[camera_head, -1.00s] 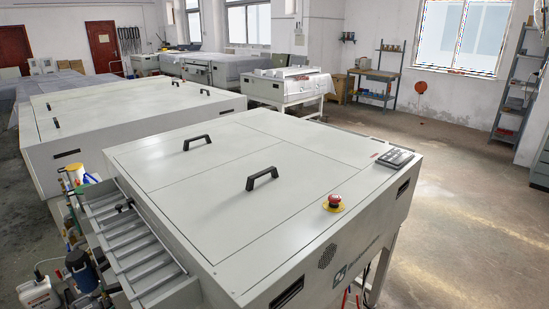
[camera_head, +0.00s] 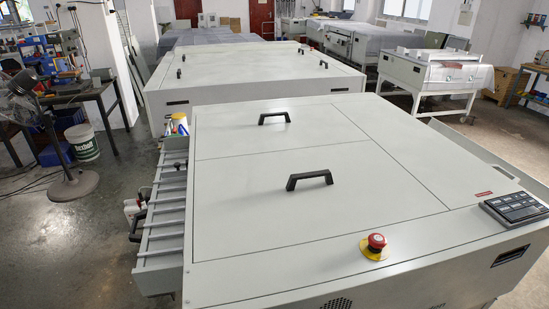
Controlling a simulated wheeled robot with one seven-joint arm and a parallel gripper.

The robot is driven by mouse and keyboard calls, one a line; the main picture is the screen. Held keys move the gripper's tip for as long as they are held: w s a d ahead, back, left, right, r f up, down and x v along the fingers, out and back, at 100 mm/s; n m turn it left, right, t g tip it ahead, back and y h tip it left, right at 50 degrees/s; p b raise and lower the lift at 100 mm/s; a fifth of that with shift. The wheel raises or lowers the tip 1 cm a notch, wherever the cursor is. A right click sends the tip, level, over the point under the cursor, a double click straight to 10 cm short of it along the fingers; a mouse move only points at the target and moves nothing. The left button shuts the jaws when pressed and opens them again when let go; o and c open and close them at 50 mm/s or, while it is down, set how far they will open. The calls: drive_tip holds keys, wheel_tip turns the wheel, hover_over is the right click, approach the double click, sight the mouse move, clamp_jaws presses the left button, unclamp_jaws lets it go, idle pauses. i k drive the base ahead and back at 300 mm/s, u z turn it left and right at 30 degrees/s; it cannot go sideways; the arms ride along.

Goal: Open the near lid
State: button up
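The plate processor in front of me has a white top with two lid panels, both lying flat and closed. The near lid (camera_head: 255,205) carries a black bar handle (camera_head: 309,180) near its far right part. The far lid (camera_head: 225,140) behind it carries a similar black handle (camera_head: 274,118). A thin seam runs between the two lids. My gripper is not in view, and nothing touches either handle.
A red emergency button (camera_head: 376,242) on a yellow base and a control panel (camera_head: 516,208) sit on the front right edge. A roller tray (camera_head: 165,215) juts out at left. A second processor (camera_head: 250,78) stands behind. Floor at left holds a fan (camera_head: 62,140) and bucket (camera_head: 82,143).

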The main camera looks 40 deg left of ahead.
sight(245, 205)
drive_tip(key=u, duration=1)
drive_tip(key=i, duration=0.95)
drive_tip(key=u, duration=0.9)
